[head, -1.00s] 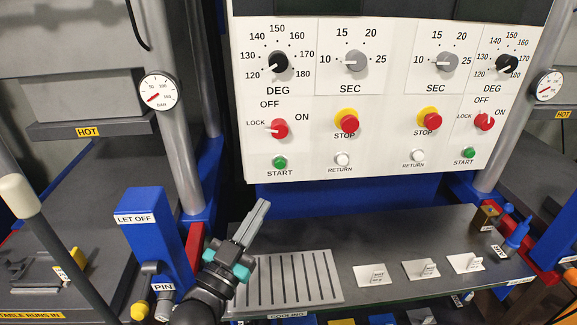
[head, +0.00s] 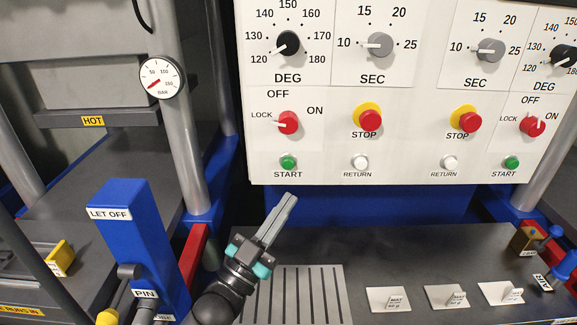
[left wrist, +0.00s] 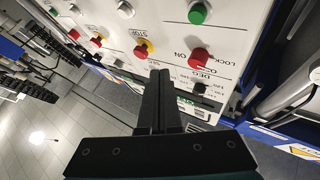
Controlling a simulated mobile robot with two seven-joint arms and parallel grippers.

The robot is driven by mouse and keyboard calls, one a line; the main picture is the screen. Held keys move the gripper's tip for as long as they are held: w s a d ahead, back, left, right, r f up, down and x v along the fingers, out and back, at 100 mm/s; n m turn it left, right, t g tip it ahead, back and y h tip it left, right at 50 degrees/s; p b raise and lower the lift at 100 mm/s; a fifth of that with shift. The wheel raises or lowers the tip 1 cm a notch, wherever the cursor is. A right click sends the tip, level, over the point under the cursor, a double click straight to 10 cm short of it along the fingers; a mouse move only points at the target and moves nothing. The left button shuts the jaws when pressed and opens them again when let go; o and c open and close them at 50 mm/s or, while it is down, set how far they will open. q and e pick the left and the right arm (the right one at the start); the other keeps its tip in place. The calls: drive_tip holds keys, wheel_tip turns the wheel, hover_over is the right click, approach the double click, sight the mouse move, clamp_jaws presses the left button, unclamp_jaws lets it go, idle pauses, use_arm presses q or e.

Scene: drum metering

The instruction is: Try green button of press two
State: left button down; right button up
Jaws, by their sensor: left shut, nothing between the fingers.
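The white control panel (head: 398,120) carries two green START buttons. One green button (head: 288,162) is at the left. The other green button (head: 512,163) is at the right. No press number is readable. My left gripper (head: 290,198) is shut and empty, its fingers pointing up just below the left green button and apart from it in the picture. In the left wrist view the panel appears upside down, with a green button (left wrist: 197,14) above the fingertips. My right gripper is not in view.
Red STOP buttons (head: 370,120) and white RETURN buttons (head: 360,162) sit between the green ones. A blue LET OFF post (head: 130,245) stands at the left. A grooved plate (head: 300,290) and several white cards (head: 388,299) lie on the dark shelf below.

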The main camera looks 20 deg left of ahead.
use_arm(q)
drive_tip(key=b, duration=0.4)
approach(293, 163)
drive_tip(key=w+d+r, duration=0.2)
drive_tip(key=d+r, duration=0.1)
drive_tip(key=shift+w+a, duration=0.1)
drive_tip(key=shift+w, duration=0.75)
drive_tip(key=shift+w, duration=0.15)
idle(0.9)
drive_tip(key=shift+w+a, duration=0.1)
drive_tip(key=shift+w, duration=0.15)
drive_tip(key=shift+w+a+b, duration=0.15)
drive_tip(key=shift+w+b, duration=0.3)
idle(0.6)
drive_tip(key=shift+s, duration=0.1)
drive_tip(key=shift+s+d+p, duration=0.25)
drive_tip(key=shift+s+p, duration=0.45)
drive_tip(key=shift+s, duration=0.05)
